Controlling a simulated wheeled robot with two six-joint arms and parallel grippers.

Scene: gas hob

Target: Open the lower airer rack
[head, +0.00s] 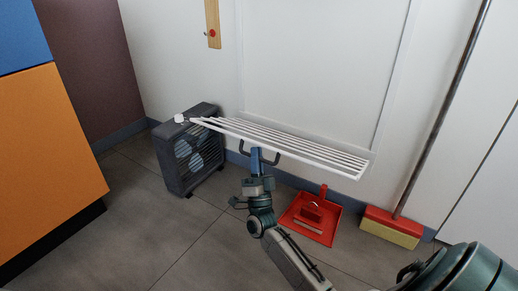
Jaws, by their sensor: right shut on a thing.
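The lower airer rack (290,142) is a white frame with several parallel bars. It stands out from the white panel behind it and lies roughly flat, close to level. A dark handle (243,149) hangs at its front edge. My right gripper (257,158) reaches up from below to the rack's front edge and is shut on the handle. Its blue fingers hide the middle of the handle. My left gripper is not in view.
A dark grey fan box (188,160) stands under the rack's left end. A red dustpan (311,218) lies below the rack, right of my arm. A broom with a red and yellow head (391,227) leans at the right. An orange cabinet (45,160) is at the left. Front floor is clear.

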